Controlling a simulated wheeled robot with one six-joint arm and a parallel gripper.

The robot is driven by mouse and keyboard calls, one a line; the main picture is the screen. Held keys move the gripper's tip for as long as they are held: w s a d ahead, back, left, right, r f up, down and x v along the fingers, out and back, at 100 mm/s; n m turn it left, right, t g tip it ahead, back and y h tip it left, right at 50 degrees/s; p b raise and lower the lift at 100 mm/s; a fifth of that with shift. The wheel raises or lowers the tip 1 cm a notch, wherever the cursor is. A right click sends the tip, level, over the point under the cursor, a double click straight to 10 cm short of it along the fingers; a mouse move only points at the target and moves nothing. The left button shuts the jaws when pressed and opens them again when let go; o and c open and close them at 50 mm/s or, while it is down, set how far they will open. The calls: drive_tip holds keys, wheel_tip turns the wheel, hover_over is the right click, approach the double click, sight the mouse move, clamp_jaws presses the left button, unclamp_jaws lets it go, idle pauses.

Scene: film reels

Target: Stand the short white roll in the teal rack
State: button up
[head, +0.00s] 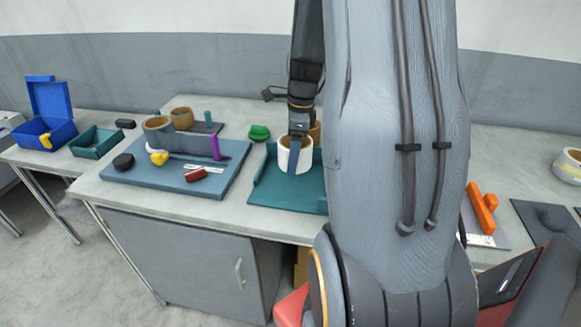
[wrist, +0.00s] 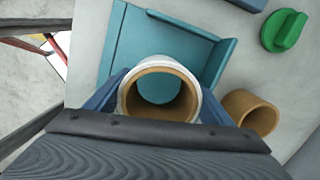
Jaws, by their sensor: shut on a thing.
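The short white roll (head: 294,155) has a brown inner core and is upright. My gripper (head: 294,150) is shut on it, with a blue finger across its near side in the head view. In the wrist view the white roll (wrist: 160,92) sits between the blue fingers (wrist: 158,95), and teal surface shows through its hole. The teal rack (head: 262,190) lies under and around the roll, with raised edges; in the wrist view the rack (wrist: 125,45) extends beyond the roll. My arm hides the rack's right part. I cannot tell whether the roll touches the rack floor.
A brown roll (wrist: 250,112) stands beside the rack, close to my gripper. A green knob-like piece (head: 259,132) is behind the rack. A blue-grey board (head: 190,178) with rolls and small items lies to the left. Orange blocks (head: 482,208) are at the right.

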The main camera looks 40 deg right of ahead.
sight(291, 178)
drive_tip(key=shift+f+p, duration=0.5)
drive_tip(key=shift+f, duration=2.25)
drive_tip(key=shift+f, duration=0.15)
drive_tip(key=o, duration=1.2)
wheel_tip(291, 178, up, 12)
drive_tip(key=d+b, duration=0.1)
drive_tip(key=b, duration=0.2)
drive_tip(key=s+a+f+n, duration=0.1)
drive_tip(key=s+a+n, duration=0.2)
drive_tip(key=a+n, duration=0.4)
drive_tip(key=s+a+f+n, duration=0.1)
drive_tip(key=s+a+n, duration=0.2)
drive_tip(key=a+n, duration=0.5)
drive_tip(key=s+a+f+n+h, duration=0.1)
drive_tip(key=s+a+n, duration=0.3)
drive_tip(key=a+n, duration=0.4)
drive_tip(key=shift+s+a+f+n, duration=0.1)
drive_tip(key=shift+f+n, duration=0.15)
drive_tip(key=shift+n, duration=0.35)
drive_tip(key=shift+a+f+n, duration=0.1)
drive_tip(key=shift+f+n, duration=0.1)
drive_tip(key=shift+n, duration=0.4)
